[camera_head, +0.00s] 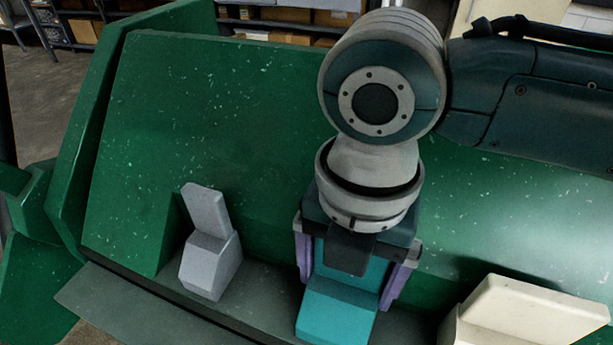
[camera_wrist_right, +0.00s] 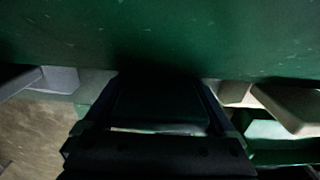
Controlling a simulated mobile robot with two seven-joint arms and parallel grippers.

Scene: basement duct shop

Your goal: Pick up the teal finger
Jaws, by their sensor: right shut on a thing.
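The teal finger (camera_head: 338,310) is a blocky piece at the front of the green machine, low in the middle of the head view. My right gripper (camera_head: 352,275) comes down over it from above. Its purple-sided fingers stand on the left and right sides of the teal finger, shut on it. The upper part of the teal finger is partly hidden behind the gripper. In the right wrist view the gripper body is dark and the teal finger cannot be made out. My left gripper is in neither view.
A grey finger (camera_head: 211,250) stands to the left on the dark ledge (camera_head: 140,305). A cream finger (camera_head: 525,315) stands to the right. The large green machine panel (camera_head: 200,120) rises behind them. Shelves with boxes (camera_head: 290,15) are in the background.

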